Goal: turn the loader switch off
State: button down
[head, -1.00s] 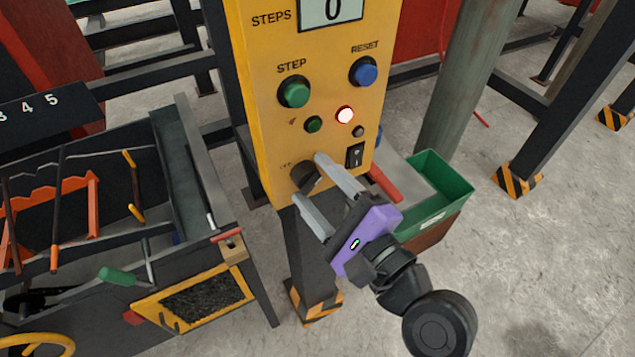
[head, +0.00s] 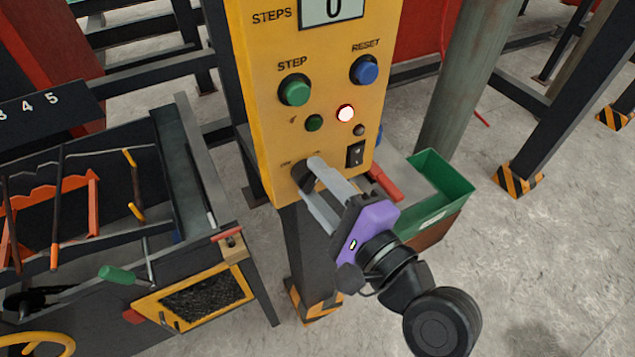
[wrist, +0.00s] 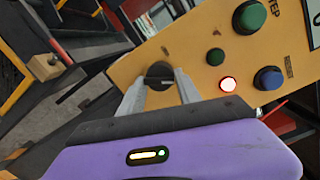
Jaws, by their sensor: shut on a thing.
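The loader switch is a black rotary knob (head: 302,176) low on the yellow control panel (head: 262,110). It also shows in the wrist view (wrist: 159,75). My gripper (head: 311,180), with grey fingers and a purple body, is shut on the knob, one finger on each side. The fingers also show in the wrist view (wrist: 160,86). The lettering beside the knob is partly hidden by a finger. A lit red-white lamp (head: 345,114) glows above and to the right of the knob.
The panel also carries a green STEP button (head: 294,90), a blue RESET button (head: 364,70) and a black rocker switch (head: 355,154). A green bin (head: 440,190) stands at right. A dark workbench with tools (head: 190,170) is at left.

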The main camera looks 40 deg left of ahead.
jog(key=n, duration=0.2)
jog(key=shift+r+n, duration=0.2)
jog(key=shift+n, duration=0.1)
jog(key=n+h+b, duration=0.1)
jog(key=n, duration=0.3)
jog(key=shift+t, duration=0.4)
jog(key=n+b, duration=0.2)
jog(key=n, duration=0.2)
jog(key=shift+s+r, duration=0.1)
jog(key=shift+s+a+r+n+t+b, duration=0.1)
jog(key=shift+n+t+b, duration=0.4)
jog(key=shift+n, duration=1.2)
jog(key=shift+h, duration=0.3)
jog(key=c, duration=0.9)
grip_release()
